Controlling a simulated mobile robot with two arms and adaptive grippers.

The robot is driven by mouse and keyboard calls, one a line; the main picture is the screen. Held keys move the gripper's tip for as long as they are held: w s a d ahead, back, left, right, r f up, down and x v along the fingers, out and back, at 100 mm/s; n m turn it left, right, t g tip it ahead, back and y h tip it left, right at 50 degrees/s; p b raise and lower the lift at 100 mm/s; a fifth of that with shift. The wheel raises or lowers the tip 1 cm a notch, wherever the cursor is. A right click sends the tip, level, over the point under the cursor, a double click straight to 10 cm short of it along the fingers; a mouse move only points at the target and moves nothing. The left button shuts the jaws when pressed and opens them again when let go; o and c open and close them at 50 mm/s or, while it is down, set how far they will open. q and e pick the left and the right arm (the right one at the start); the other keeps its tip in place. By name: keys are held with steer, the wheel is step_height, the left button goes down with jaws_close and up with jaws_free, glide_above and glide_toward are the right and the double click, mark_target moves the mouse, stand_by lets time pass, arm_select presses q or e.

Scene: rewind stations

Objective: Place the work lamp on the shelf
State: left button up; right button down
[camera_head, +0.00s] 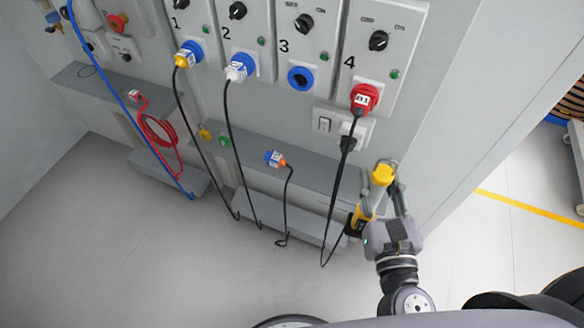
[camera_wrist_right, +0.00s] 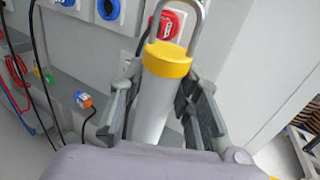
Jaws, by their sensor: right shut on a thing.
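The work lamp (camera_head: 383,174) has a yellow cap, a metal hook on top and a pale tube body. It shows close up in the right wrist view (camera_wrist_right: 153,105), with the tube between the fingers. My right gripper (camera_head: 384,196) is shut on the lamp and holds it slightly tilted at the right end of the grey wall shelf (camera_head: 312,172). A yellow and black part shows low beside the gripper; I cannot tell whether the lamp touches the shelf. My left gripper is not in view.
Several numbered sockets line the wall above the shelf. A red plug (camera_head: 364,97) with a black cable hangs close left of the lamp. A lower grey ledge (camera_head: 290,217) is below.

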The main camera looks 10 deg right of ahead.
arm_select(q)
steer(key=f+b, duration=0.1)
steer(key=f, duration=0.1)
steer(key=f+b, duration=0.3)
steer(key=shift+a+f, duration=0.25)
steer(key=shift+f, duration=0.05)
arm_select(e)
steer(key=shift+m+h, duration=0.6)
steer(key=shift+h, duration=0.3)
steer(key=f, duration=0.1)
steer(key=s+d+f, duration=0.1)
steer(key=f, duration=0.2)
steer(key=shift+s+d+f, duration=0.2)
steer(key=shift+d+f, duration=0.2)
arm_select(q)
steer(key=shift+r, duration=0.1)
arm_select(e)
steer(key=w+d+p, duration=0.2)
steer(key=w+d, duration=0.3)
steer(key=w, duration=0.3)
steer(key=w+d+p, duration=0.2)
steer(key=w+d, duration=0.4)
steer(key=w, duration=0.3)
arm_select(q)
steer(key=b, duration=0.3)
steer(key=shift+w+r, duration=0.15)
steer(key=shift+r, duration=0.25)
arm_select(e)
step_height(320, 180, down, 7)
steer(key=shift+a, duration=0.15)
